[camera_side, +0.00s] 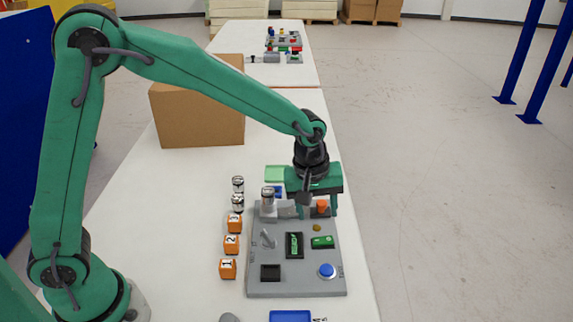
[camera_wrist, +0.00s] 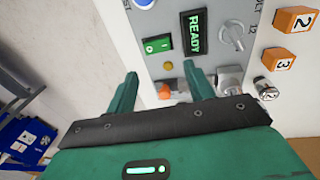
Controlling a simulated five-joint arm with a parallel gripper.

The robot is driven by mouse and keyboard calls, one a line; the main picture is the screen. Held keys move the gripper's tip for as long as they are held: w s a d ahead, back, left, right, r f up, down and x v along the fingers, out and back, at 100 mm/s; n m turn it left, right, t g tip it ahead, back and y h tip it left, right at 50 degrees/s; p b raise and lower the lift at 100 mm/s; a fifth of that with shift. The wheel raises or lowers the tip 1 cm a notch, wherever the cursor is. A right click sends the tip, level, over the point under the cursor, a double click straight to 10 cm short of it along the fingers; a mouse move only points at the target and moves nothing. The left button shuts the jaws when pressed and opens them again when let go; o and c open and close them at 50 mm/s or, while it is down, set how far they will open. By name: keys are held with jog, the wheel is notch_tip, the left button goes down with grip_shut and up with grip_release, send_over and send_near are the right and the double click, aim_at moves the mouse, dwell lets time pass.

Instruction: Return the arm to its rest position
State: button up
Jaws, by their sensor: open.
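My gripper (camera_side: 317,212) is open, pointing down over the back part of the grey panel (camera_side: 258,230). In the wrist view, its two fingers (camera_wrist: 160,76) stand apart, with an orange piece (camera_wrist: 163,91) showing between them; I cannot tell whether they touch it. The orange piece (camera_side: 322,206) also shows beside a finger in the side view. My arm reaches forward from the left, extended over the table.
Numbered orange cubes (camera_side: 231,244) and metal cylinders (camera_side: 238,185) stand left of the panel. A light green block (camera_side: 276,173) lies behind it. A blue tray (camera_side: 291,316) is at the front. The table (camera_side: 180,210) is bare between box and cubes.

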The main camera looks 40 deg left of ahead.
jog(key=s+a+r+m+t, duration=0.1)
jog(key=s+a+r+m, duration=0.2)
jog(key=s, duration=0.4)
jog(key=s+a+r+m+t, duration=0.1)
jog(key=s+a+r+m, duration=0.2)
jog(key=s+a+r, duration=0.3)
jog(key=s+a+r+m+t, duration=0.2)
jog(key=s+a+r+m, duration=0.1)
jog(key=s+a, duration=0.4)
jog(key=shift+s+r+y, duration=0.3)
jog(key=shift+s+r, duration=0.45)
jog(key=shift+r, duration=0.05)
